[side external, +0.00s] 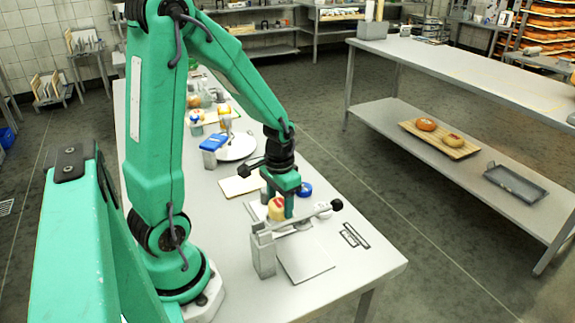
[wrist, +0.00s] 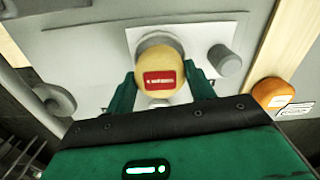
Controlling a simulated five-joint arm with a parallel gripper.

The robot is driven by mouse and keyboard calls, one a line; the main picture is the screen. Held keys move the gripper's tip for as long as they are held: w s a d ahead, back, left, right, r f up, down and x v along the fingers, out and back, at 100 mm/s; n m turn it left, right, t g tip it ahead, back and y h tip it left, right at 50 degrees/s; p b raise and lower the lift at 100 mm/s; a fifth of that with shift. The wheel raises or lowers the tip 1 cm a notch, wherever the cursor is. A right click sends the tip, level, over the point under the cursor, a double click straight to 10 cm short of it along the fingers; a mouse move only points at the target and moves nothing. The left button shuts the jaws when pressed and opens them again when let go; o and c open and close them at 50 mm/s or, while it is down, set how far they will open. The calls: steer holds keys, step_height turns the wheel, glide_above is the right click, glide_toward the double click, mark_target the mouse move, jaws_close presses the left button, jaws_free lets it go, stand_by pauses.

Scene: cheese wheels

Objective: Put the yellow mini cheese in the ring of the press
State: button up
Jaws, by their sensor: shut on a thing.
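The yellow mini cheese (wrist: 160,55) has a red label on the side facing the wrist camera. My gripper (wrist: 161,88) is shut on it, one green finger on each side. In the side external view the yellow mini cheese (side external: 277,213) is between the fingers of my gripper (side external: 278,204), behind the lever of the press (side external: 262,252). A grey round rim, likely the ring of the press (wrist: 152,40), shows just beyond the cheese in the wrist view. The cheese hides most of it, and I cannot tell the height between them.
The press lever ends in a black knob (side external: 336,204) close to my gripper. A blue round piece (side external: 305,189) lies just behind. A grey cylinder (wrist: 224,60) stands right of the cheese, and an orange round piece (wrist: 271,94) further right.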

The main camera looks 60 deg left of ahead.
mark_target(279, 203)
steer(key=shift+f, duration=1.15)
steer(key=shift+f, duration=0.35)
steer(key=shift+f, duration=0.3)
steer(key=o, duration=0.9)
steer(key=shift+s, duration=0.1)
steer(key=shift+o, duration=0.2)
steer(key=shift+r, duration=0.1)
steer(key=shift+o, duration=0.3)
step_height(279, 203, up, 13)
steer(key=shift+r, duration=0.15)
